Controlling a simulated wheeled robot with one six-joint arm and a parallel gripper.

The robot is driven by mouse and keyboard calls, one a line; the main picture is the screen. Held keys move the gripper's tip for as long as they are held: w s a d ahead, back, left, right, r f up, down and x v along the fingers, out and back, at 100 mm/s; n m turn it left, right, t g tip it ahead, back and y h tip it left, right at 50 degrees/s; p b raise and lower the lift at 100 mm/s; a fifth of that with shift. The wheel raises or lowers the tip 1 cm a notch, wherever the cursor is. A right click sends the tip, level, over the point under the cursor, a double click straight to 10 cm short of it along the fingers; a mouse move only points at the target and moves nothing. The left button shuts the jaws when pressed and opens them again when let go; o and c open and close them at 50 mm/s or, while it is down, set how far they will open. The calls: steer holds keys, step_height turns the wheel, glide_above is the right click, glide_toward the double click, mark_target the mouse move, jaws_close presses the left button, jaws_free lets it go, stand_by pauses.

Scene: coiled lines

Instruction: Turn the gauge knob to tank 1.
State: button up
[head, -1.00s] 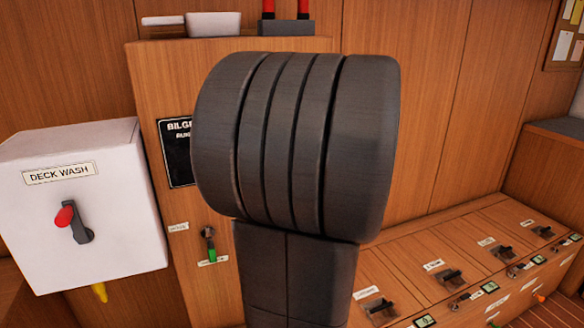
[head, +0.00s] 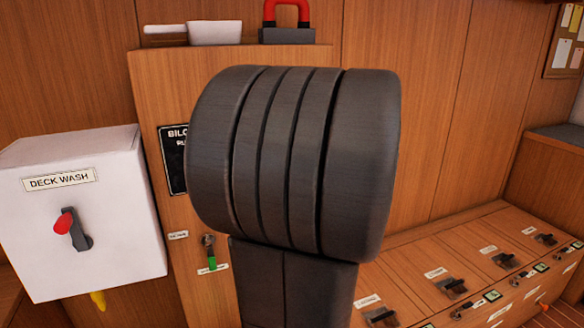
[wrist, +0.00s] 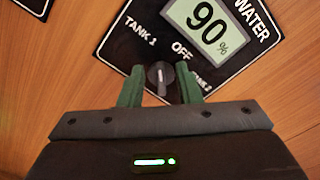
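The gauge knob (wrist: 160,76) is a small dark round knob with a pale bar, on a black gauge panel (wrist: 133,43) in the wrist view. The panel reads TANK 1 to the upper left of the knob, OFF above it and a partly hidden TANK 2 to the right. Its display (wrist: 210,24) reads 90%. My gripper (wrist: 161,82) has its green fingers apart, one on each side of the knob. Small gaps seem to show, so it looks open around the knob. The knob's lower side and exact pointing are unclear. In the head view my arm hides the knob.
A white DECK WASH box (head: 82,215) with a red-tipped lever stands left. A wooden cabinet (head: 150,85) with a green-tipped switch (head: 210,255) is behind my arm. A low wooden console (head: 470,265) with several dark switches runs along the right.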

steer(key=v, duration=1.3)
steer(key=shift+s, duration=0.25)
steer(key=shift+w, duration=0.1)
steer(key=x, duration=1.3)
steer(key=shift+w, duration=0.35)
steer(key=s+d+m+p, duration=0.4)
steer(key=s+m+p, duration=0.5)
steer(key=p, duration=0.4)
steer(key=shift+d+r+p, duration=0.2)
steer(key=shift+d+p, duration=0.1)
steer(key=shift+d, duration=0.05)
stand_by(2.0)
